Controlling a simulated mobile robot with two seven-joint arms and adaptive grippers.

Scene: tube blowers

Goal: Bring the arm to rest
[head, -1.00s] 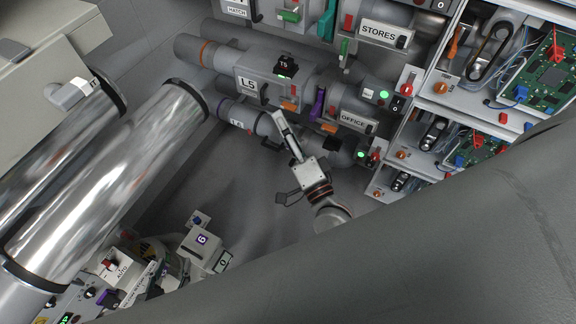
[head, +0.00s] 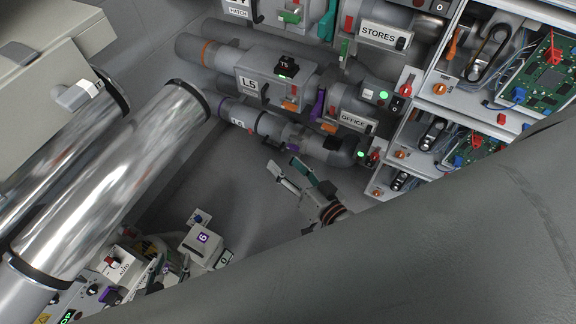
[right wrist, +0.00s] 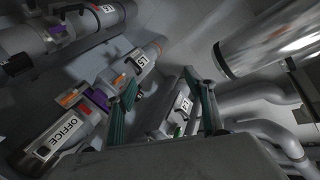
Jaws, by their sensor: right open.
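My right gripper (head: 281,162) is in the middle of the head view, on an arm that comes up from the lower right. Its two fingers point up and left and stand apart with nothing between them. In the right wrist view the right gripper (right wrist: 160,78) shows two green-lined fingers spread wide and empty. The pipe unit labelled L5 (head: 252,84) lies above and left of it in the head view, apart from the fingers. A lower grey pipe (head: 270,124) runs closer to the fingertips. I do not see my left gripper.
Tubes marked STORES (head: 384,35) and OFFICE (head: 349,120) run along the upper right. Shelves with circuit boards (head: 556,75) stand at the right. Large shiny pipes (head: 120,185) fill the left. A white box marked 6 (head: 203,238) stands below. Grey floor (head: 235,185) is clear.

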